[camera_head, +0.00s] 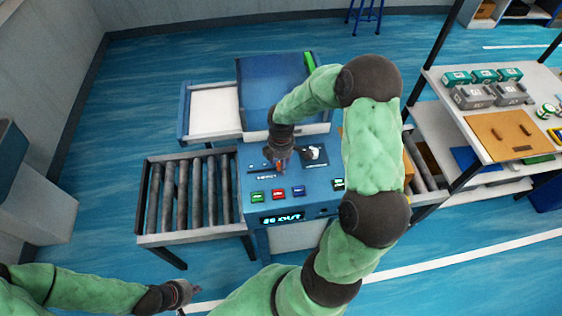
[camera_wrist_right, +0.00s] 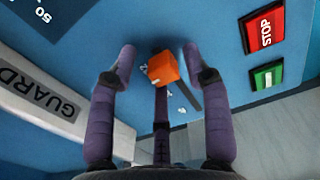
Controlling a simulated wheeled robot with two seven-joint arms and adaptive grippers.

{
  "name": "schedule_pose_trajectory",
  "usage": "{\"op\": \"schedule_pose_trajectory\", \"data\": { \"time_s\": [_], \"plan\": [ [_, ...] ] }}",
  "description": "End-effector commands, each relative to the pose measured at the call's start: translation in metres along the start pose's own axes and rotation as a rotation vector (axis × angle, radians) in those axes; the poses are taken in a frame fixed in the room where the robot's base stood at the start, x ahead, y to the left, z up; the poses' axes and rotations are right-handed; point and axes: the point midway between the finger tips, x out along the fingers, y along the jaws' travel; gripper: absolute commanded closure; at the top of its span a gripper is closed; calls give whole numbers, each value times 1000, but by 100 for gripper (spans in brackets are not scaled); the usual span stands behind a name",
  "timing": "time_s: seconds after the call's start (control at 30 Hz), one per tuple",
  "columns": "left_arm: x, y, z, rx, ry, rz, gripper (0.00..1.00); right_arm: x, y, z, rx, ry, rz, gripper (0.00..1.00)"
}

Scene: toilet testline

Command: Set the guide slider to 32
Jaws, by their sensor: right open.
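The guide slider's orange knob (camera_wrist_right: 164,68) sits on the blue panel in the right wrist view, beside a dark slot and small white scale marks. I cannot read its value. My right gripper (camera_wrist_right: 158,52) is open with its fingers spread around the knob, with visible gaps on both sides. In the head view the right gripper (camera_head: 281,163) reaches down to the blue control panel (camera_head: 318,204) and mostly hides the knob. My left gripper (camera_head: 186,291) hangs at the lower left, away from the machine; its opening is too small to judge.
A roller conveyor (camera_head: 190,195) stands left. A shelf with boxes (camera_head: 487,95) stands right. The wrist view shows a GUARD bar (camera_wrist_right: 40,98).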

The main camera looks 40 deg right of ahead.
Motion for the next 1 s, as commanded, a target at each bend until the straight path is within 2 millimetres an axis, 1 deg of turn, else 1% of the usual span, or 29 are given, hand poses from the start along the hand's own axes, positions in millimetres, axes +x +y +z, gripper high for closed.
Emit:
{"op": "schedule_pose_trajectory", "data": {
  "time_s": [0.17, 0.27, 0.5, 0.6, 0.7, 0.83, 1.0],
  "plan": [
    [0, 0, 0, 0, 0, 0, 100, -11, 1, 0, 0, 0, 3, 51],
    [0, 0, 0, 0, 0, 0, 100, -26, 1, 0, 0, 1, 5, 51],
    [0, 0, 0, 0, 0, 0, 100, -74, 1, 1, 1, 1, 5, 51],
    [0, 0, 0, 0, 0, 0, 100, -92, 1, 1, 1, 2, 4, 51],
    [0, 0, 0, 0, 0, 0, 100, -105, 1, 1, 1, 1, 3, 51],
    [0, 0, 0, 0, 0, 0, 100, -116, 1, 2, 1, 1, 1, 51],
    [0, 0, 0, 0, 0, 0, 100, -120, 0, 2, 1, 0, -1, 51]
  ]
}}
